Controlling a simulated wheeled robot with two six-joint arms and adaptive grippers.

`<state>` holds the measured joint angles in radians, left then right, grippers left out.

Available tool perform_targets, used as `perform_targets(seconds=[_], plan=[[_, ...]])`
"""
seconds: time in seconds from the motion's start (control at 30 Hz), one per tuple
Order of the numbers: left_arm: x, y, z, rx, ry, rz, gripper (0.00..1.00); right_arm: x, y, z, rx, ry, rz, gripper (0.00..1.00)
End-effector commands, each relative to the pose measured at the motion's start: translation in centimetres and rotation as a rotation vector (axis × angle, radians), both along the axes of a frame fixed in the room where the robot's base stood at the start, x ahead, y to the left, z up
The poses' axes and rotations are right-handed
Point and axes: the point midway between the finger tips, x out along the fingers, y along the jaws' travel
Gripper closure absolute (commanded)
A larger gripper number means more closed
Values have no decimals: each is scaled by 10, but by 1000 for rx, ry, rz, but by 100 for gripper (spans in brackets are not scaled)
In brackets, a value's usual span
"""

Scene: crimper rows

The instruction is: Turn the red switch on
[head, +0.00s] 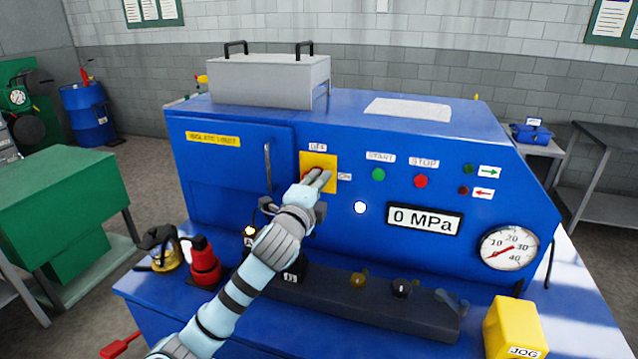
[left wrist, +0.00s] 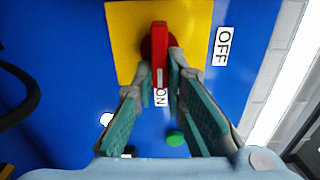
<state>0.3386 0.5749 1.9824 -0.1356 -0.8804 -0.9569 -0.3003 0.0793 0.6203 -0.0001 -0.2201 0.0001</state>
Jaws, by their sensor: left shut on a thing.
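The red switch (left wrist: 160,45) is a rotary handle on a square yellow plate (head: 326,160) on the blue machine's front. In the left wrist view its long handle lies in line with the ON label (left wrist: 160,97), with its near end by that label. The OFF label (left wrist: 222,46) is off to the side, and above the plate in the head view. My left gripper (head: 319,178) is shut on the handle, with one finger on each side. It hides most of the switch in the head view. My right gripper is not in view.
Right of the switch are a green START button (head: 378,174), a red STOP button (head: 420,181) and a 0 MPa display (head: 424,219). A red bottle jack-like item (head: 204,264) stands on the ledge left of my arm. A yellow JOG box (head: 514,328) is at front right.

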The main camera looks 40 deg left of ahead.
Motion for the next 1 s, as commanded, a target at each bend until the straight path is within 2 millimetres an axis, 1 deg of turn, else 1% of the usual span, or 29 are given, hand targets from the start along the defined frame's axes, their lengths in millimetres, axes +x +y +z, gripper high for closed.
perform_targets(seconds=[0.03,0.13,0.17,0.2,0.27,0.53,0.63,0.67,0.77,0.9,1.0], plan=[[0,1,4,8,-7,2,100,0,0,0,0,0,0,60],[0,1,4,8,-8,2,100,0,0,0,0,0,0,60],[0,1,4,8,-8,2,85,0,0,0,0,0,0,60],[0,1,4,7,-8,2,79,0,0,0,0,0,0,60],[0,0,4,7,-7,1,69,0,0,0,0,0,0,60],[0,0,2,3,-4,0,68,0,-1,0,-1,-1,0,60],[-6,-2,2,5,-5,0,68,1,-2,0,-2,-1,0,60],[-9,-3,2,5,-5,0,68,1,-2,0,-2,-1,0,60],[-29,-10,2,6,-3,-2,68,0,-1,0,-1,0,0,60],[-67,-23,0,7,-2,-2,68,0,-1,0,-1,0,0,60],[-91,-31,1,6,-2,-2,68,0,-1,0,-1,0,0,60]])
